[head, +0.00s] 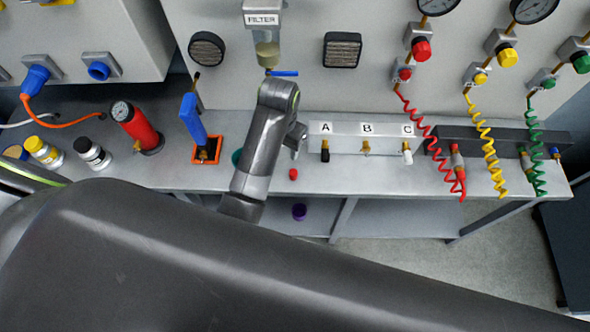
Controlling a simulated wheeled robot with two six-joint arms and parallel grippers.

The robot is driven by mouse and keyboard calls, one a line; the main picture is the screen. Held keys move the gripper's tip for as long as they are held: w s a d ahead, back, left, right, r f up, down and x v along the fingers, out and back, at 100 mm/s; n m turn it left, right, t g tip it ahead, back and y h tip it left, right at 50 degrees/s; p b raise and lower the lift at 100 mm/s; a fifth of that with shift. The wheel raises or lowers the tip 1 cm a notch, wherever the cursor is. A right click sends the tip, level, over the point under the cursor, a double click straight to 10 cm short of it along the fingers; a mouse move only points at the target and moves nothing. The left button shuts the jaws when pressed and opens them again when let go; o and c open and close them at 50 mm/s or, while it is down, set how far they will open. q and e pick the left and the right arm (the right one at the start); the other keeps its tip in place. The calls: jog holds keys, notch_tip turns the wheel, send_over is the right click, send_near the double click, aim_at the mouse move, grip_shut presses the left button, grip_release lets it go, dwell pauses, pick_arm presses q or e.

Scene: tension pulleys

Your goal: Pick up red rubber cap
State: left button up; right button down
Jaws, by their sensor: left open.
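A small red rubber cap (293,174) sits on the grey metal bench, in front of the white block marked A, B and C. My left gripper (298,148) is above and just behind the cap in the picture, pointing down at the bench. It is small here, appears empty and is open; it is apart from the cap. My own dark arm link fills the foreground and hides the near area. My right gripper is not in view.
The A-B-C block (345,140) carries three valves beside my left gripper. A blue-handled device (192,118) and a red cylinder (135,126) stand left. The filter (266,50) hangs above. Coiled red (432,140), yellow and green hoses hang right.

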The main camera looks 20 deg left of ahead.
pick_arm(q)
jog(key=w+d+r, duration=0.1)
send_over(293, 172)
jog(key=shift+m, duration=0.3)
jog(key=f, duration=1)
jog(key=shift+a, duration=0.3)
jog(key=shift+f, duration=0.65)
jog(key=f, duration=0.1)
jog(key=f+p, duration=0.1)
jog(key=f, duration=0.1)
jog(key=shift+d+f, duration=0.15)
jog(key=shift+d, duration=0.2)
jog(key=shift+f, duration=0.85)
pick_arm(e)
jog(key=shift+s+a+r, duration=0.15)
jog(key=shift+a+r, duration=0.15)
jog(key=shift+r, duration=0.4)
